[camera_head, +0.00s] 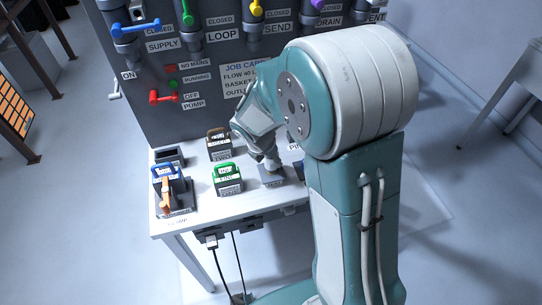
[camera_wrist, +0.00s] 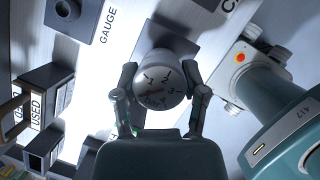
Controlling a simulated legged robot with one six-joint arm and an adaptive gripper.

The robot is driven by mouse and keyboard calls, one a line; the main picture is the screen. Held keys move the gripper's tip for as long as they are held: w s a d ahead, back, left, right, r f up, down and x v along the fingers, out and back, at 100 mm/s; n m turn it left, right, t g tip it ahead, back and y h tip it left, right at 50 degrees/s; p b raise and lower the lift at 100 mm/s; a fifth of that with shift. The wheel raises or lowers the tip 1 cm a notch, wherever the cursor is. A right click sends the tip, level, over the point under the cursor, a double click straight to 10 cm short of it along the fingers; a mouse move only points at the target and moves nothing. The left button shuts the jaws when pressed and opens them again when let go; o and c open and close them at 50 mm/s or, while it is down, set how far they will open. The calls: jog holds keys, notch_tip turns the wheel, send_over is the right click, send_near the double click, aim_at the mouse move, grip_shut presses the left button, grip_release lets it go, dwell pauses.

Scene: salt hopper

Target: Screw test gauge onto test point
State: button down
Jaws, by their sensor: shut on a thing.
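In the head view my gripper (camera_head: 268,158) points down over a grey block (camera_head: 272,178) at the front right of the white table; the gauge is mostly hidden there. A label reading GAUGE (camera_wrist: 108,26) lies left of the gauge in the wrist view. I cannot make out the test point, nor whether the gauge touches anything beneath.
The white table (camera_head: 205,205) carries a green-handled block (camera_head: 228,178), a brown-handled block (camera_head: 219,143), a blue-handled block (camera_head: 166,172) and an empty dark holder (camera_head: 169,156). Behind stands a grey panel (camera_head: 140,95) with coloured valve handles and a red pump lever (camera_head: 162,97).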

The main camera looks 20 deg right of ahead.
aim_at(266, 163)
jog(key=shift+f, duration=1.15)
jog(key=shift+c, duration=0.3)
grip_release()
jog(key=shift+o, duration=0.3)
jog(key=shift+r, duration=0.1)
dwell(0.3)
jog(key=shift+v, duration=2.9)
jog(key=shift+a, duration=0.1)
jog(key=v, duration=1.2)
jog(key=shift+c, duration=0.3)
